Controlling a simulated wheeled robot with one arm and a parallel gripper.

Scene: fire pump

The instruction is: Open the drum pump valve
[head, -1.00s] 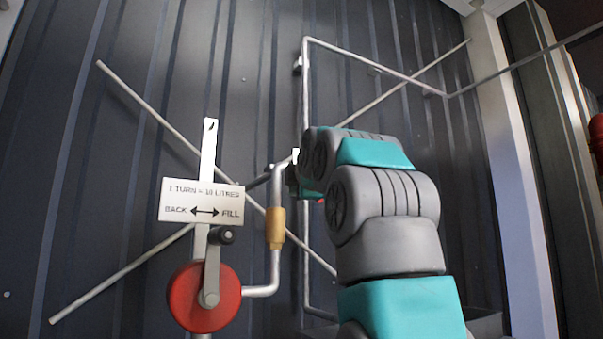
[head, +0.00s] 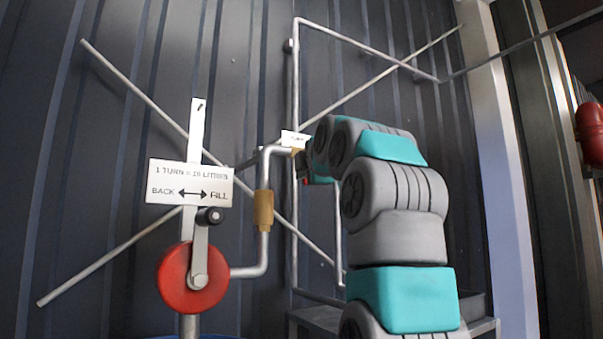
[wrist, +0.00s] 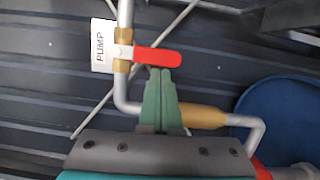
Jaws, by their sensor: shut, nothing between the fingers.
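In the wrist view the valve is a brass body (wrist: 122,52) on a grey pipe, with a white PUMP tag (wrist: 103,45) beside it. Its red lever (wrist: 157,57) points right, across the upright pipe. My gripper (wrist: 161,72) is shut and empty, its green fingertips just below the lever's free end; whether they touch it I cannot tell. In the head view my arm hides most of the valve and gripper; the white tag (head: 294,139) shows at the pipe's top bend. The drum pump's red body (head: 192,278) with its crank stands at lower left.
A white sign (head: 190,182) hangs above the pump. A brass fitting (head: 263,210) sits on the pump's pipe. The blue drum (wrist: 285,120) is at right in the wrist view. Thin pipes and diagonal braces run along the dark ribbed wall.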

